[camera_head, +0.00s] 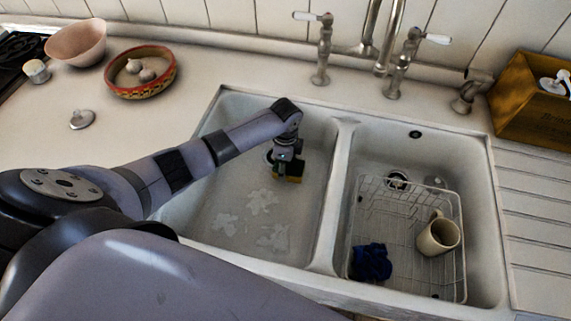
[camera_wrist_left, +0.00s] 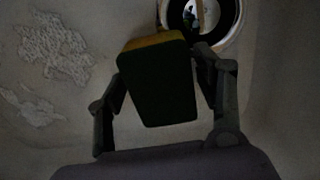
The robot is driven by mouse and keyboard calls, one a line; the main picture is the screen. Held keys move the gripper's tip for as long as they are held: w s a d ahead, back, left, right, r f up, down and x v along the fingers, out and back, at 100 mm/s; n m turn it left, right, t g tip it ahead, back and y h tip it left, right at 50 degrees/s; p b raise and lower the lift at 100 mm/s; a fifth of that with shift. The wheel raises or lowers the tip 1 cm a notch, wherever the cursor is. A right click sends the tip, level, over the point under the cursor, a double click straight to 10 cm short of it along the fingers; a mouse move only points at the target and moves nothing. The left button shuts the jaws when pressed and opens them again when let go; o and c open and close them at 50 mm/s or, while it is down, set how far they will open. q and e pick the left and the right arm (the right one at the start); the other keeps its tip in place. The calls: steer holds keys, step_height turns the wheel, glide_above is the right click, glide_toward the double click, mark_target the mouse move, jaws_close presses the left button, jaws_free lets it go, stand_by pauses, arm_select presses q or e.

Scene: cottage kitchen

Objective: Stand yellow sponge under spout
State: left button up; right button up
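The yellow sponge (camera_head: 288,179) is in the left basin of the double sink (camera_head: 336,190), near its drain, at the end of my left arm. In the left wrist view the sponge (camera_wrist_left: 158,84) shows a dark green face and a yellow edge, and it lies between the two fingers of my left gripper (camera_wrist_left: 160,85). The fingers flank its sides and look closed on it. In the head view my left gripper (camera_head: 287,164) points down into the basin. The spout (camera_head: 387,40) rises behind the divider between the basins. My right gripper is not in view.
White foam patches (camera_head: 262,200) lie on the left basin floor. The right basin holds a wire rack (camera_head: 398,265) with a beige mug (camera_head: 437,237) and a blue cloth (camera_head: 371,262). Tap handles (camera_head: 322,50) stand behind. A patterned bowl (camera_head: 139,72) is on the counter, left.

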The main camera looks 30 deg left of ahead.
arm_select(q)
steer(key=shift+o, duration=1.1)
step_height(320, 180, up, 12)
